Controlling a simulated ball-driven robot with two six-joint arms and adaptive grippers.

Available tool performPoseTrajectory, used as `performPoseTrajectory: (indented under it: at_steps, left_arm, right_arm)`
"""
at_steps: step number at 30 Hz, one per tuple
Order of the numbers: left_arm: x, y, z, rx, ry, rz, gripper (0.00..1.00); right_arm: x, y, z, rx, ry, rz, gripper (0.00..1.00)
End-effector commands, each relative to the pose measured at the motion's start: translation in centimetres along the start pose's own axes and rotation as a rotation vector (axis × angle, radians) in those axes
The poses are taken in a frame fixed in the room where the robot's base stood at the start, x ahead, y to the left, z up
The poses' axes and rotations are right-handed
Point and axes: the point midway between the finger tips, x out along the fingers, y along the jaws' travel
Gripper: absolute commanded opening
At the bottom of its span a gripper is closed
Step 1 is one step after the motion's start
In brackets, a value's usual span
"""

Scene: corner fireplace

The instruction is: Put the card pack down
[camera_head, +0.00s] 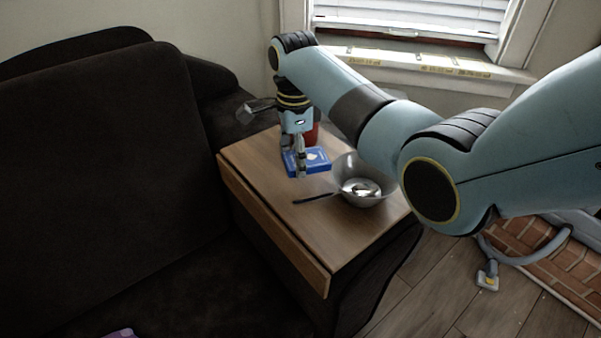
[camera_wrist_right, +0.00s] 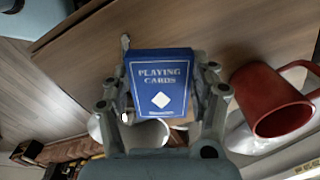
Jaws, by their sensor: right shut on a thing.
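The card pack (camera_head: 318,157) is a flat blue box at the back of the wooden side table (camera_head: 260,158). In the wrist view the blue pack (camera_wrist_right: 160,70) shows its "PLAYING CARDS" face and a white diamond. My right gripper (camera_head: 299,165) points down and is shut on the pack; in the wrist view its fingers (camera_wrist_right: 162,86) stand on either side of it. I cannot tell whether the pack touches the tabletop or hangs just above it. My left gripper is not in view.
A red mug (camera_wrist_right: 268,98) stands close beside the pack; it also shows behind the gripper in the head view (camera_head: 313,132). A metal bowl (camera_head: 347,168) and a dark handle (camera_head: 313,199) are in front. The table's front left is clear. A dark sofa (camera_head: 110,150) adjoins it.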

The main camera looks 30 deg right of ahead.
Motion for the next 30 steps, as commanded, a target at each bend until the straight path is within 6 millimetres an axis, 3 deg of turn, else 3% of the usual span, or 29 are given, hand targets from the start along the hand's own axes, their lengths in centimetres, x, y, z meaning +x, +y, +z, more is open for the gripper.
performPoseTrajectory:
  at_steps: [1, 8, 13, 24, 25, 30]
  left_arm:
    - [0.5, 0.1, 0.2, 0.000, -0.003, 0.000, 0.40]
    - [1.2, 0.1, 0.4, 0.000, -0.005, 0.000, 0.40]
    - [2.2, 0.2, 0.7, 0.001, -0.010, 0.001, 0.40]
    - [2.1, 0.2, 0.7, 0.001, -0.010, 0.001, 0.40]
    - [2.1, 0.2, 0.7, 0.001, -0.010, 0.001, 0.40]
    - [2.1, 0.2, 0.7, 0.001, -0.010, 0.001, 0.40]
  right_arm:
    - [1.1, 0.0, 0.0, 0.000, 0.000, 0.002, 0.27]
    - [3.1, 0.0, 0.0, 0.000, 0.000, -0.001, 0.27]
    - [5.7, 0.0, 0.0, 0.000, 0.000, 0.000, 0.27]
    - [6.0, -0.1, 0.0, 0.000, -0.001, -0.003, 0.27]
    - [6.0, -0.1, 0.0, 0.000, -0.001, -0.003, 0.64]
    - [6.0, -0.1, 0.0, 0.000, -0.001, -0.003, 0.84]
